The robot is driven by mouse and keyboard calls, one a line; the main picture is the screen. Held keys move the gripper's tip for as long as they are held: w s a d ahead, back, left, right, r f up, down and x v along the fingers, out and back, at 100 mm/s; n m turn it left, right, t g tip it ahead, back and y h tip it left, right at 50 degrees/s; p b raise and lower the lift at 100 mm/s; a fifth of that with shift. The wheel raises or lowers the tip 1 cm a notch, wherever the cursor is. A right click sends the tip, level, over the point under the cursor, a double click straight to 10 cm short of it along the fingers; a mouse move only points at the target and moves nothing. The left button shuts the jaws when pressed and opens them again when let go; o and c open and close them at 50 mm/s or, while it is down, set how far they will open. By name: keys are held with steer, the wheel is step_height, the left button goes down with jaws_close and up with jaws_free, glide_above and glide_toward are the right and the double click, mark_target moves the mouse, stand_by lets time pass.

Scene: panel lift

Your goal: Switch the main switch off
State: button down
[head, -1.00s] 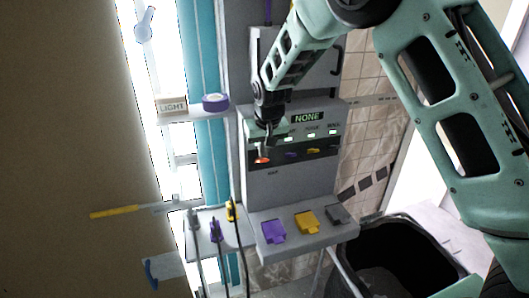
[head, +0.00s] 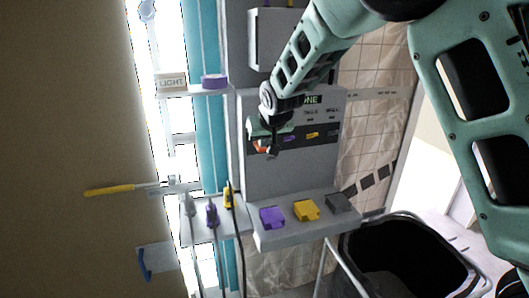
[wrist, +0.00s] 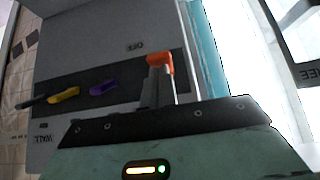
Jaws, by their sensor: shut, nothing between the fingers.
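The main switch has an orange-red handle (head: 262,146) at the left end of the dark strip on the grey panel (head: 290,172). In the wrist view the orange handle (wrist: 160,62) lies right at my fingertips, close to an upside-down OFF label (wrist: 134,47). My gripper (head: 271,152) is shut with nothing held. In the wrist view my fingers (wrist: 157,86) overlap the handle's lower part. I cannot tell whether they touch it. My gripper hides part of the handle in the head view.
A purple lever (head: 290,139) and a yellow lever (head: 312,135) sit right of the main switch. A ledge below holds purple (head: 271,217), yellow (head: 306,210) and dark (head: 338,202) blocks. A black bin (head: 410,255) stands at lower right.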

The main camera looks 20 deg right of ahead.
steer(key=shift+s+f, duration=0.15)
steer(key=shift+f, duration=0.15)
steer(key=shift+w+r, duration=0.4)
steer(key=shift+w, duration=0.3)
